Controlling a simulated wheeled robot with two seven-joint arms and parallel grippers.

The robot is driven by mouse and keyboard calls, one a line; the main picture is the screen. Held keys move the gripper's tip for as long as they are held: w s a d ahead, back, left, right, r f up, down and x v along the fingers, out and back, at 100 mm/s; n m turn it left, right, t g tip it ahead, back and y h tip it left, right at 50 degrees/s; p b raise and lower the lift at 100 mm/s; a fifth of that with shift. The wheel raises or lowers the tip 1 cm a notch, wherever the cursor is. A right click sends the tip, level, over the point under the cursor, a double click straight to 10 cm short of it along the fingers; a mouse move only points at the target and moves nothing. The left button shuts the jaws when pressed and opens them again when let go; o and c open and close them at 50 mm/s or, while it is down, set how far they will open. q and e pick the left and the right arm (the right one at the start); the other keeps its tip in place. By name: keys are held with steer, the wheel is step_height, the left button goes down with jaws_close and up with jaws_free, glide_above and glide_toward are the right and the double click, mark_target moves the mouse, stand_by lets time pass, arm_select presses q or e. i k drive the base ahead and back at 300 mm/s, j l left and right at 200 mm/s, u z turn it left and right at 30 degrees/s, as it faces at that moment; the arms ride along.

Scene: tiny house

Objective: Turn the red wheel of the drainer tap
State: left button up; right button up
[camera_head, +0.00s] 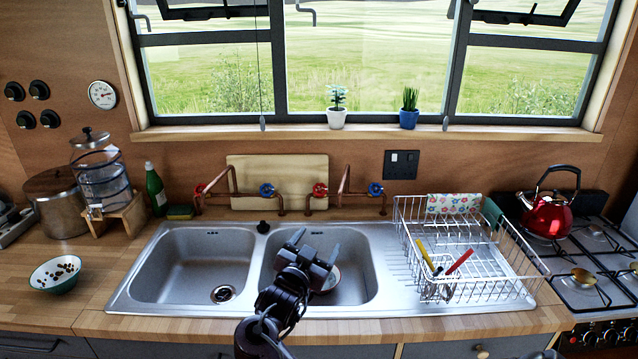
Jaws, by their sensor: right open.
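Two copper taps stand behind the sink. The tap nearer the drainer (344,186) has a red wheel (320,190) on its left and a blue wheel (375,189) on its right. The other tap (232,186) also has a red wheel (200,190) on its left and a blue wheel (267,190) on its right. My right gripper (316,245) is open and empty over the right basin, in front of and below the drainer tap's red wheel, apart from it. My left gripper is out of view.
A wire dish drainer (465,250) with utensils stands right of the right basin (352,285). A wooden board (277,170) leans behind the taps. A red kettle (548,214) sits on the stove.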

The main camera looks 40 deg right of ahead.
mark_target(320, 189)
steer(key=i+l, duration=0.9)
steer(key=l, duration=0.15)
